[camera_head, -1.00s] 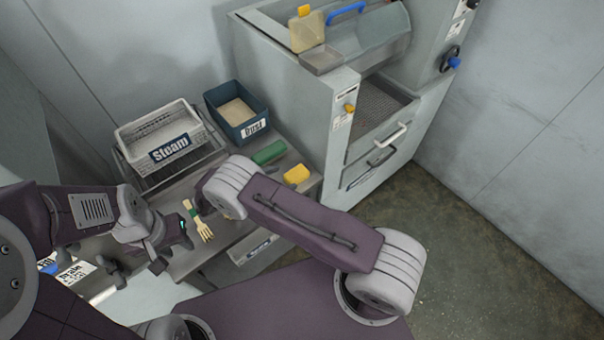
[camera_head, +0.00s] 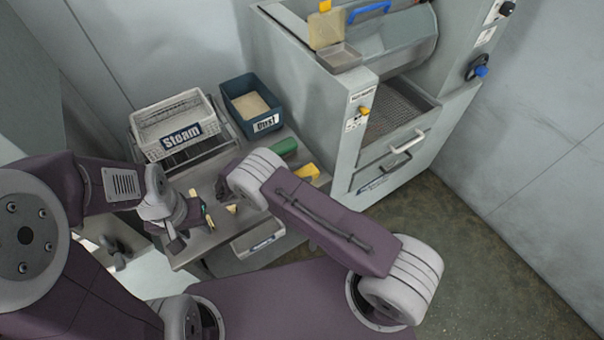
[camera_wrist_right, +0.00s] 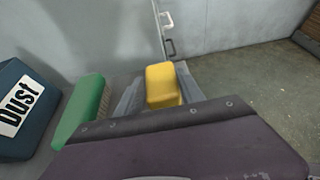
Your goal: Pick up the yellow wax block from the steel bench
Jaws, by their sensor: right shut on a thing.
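The yellow wax block (camera_head: 307,172) is at the right end of the steel bench (camera_head: 190,258), partly hidden behind my right arm in the head view. In the right wrist view the yellow block (camera_wrist_right: 162,84) sits between the grey fingers of my right gripper (camera_wrist_right: 160,92), which is shut on it. I cannot tell whether the block is clear of the bench. In the head view the right gripper is hidden behind its own arm.
A green block (camera_head: 284,147) lies beside the yellow one. A white basket labelled Steam (camera_head: 172,112) and a dark blue bin labelled Dust (camera_head: 266,122) stand at the back. A large grey machine (camera_head: 350,140) rises right of the bench. Open floor (camera_head: 470,240) lies further right.

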